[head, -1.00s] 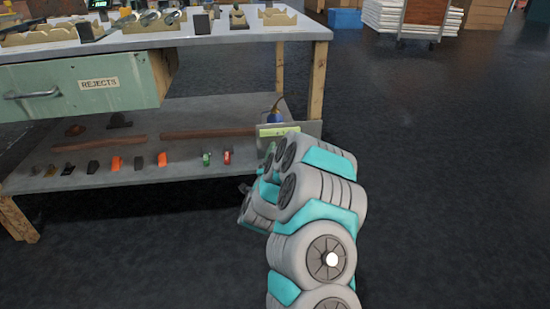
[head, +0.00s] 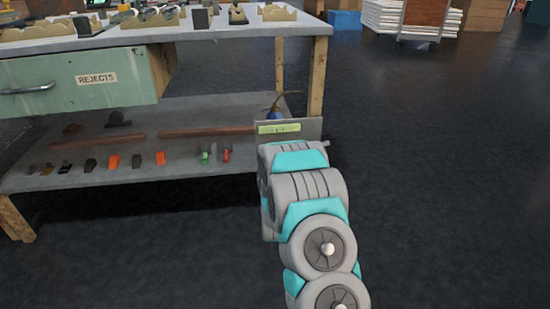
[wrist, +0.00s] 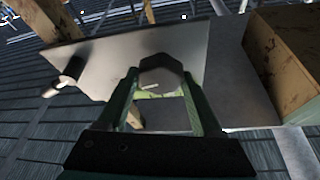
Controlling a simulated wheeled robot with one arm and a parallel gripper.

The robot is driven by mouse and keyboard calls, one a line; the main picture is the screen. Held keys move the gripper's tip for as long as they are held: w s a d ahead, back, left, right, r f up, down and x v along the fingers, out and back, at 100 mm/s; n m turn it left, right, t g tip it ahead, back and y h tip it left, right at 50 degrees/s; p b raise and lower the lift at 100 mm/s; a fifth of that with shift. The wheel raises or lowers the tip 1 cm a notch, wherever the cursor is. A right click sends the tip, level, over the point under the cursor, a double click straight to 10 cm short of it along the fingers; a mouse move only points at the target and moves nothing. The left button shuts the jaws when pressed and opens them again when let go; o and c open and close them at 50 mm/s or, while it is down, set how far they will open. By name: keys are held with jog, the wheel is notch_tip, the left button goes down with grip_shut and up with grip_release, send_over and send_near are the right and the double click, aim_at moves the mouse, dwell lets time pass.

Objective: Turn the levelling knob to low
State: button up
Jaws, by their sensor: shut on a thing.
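A grey metal panel (head: 314,127) with a yellow-green label strip (head: 278,127) stands at the right front corner of the bench's lower shelf. In the wrist view the panel (wrist: 185,42) fills the upper middle, tilted. My gripper (wrist: 162,80) has its two dark green fingers on either side of a grey knob (wrist: 160,74), apparently the levelling knob, and is shut on it. A short pale mark shows on the knob's lower part. The scale marks are too small to read, so I cannot tell the setting. In the head view my arm hides the knob and the gripper.
A peg (wrist: 65,80) sticks out of the panel at left in the wrist view. The shelf (head: 190,125) carries several small clamps and two brown rods. Open dark floor (head: 440,190) lies right of the bench.

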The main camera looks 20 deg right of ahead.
jog(key=shift+d+n+g+y+b, duration=0.1)
jog(key=shift+n+y+b, duration=0.15)
jog(key=shift+n+y, duration=2.3)
jog(key=shift+n+g+y+b, duration=0.15)
jog(key=shift+n+y, duration=0.55)
jog(key=shift+n, duration=3.7)
jog(key=shift+d+n+g+y+b, duration=0.1)
jog(key=shift+n+y+b, duration=0.2)
jog(key=shift+n+y, duration=2.25)
jog(key=shift+n+h, duration=0.9)
jog(key=shift+n, duration=0.2)
jog(key=o, duration=1.4)
jog(key=shift+c, duration=0.2)
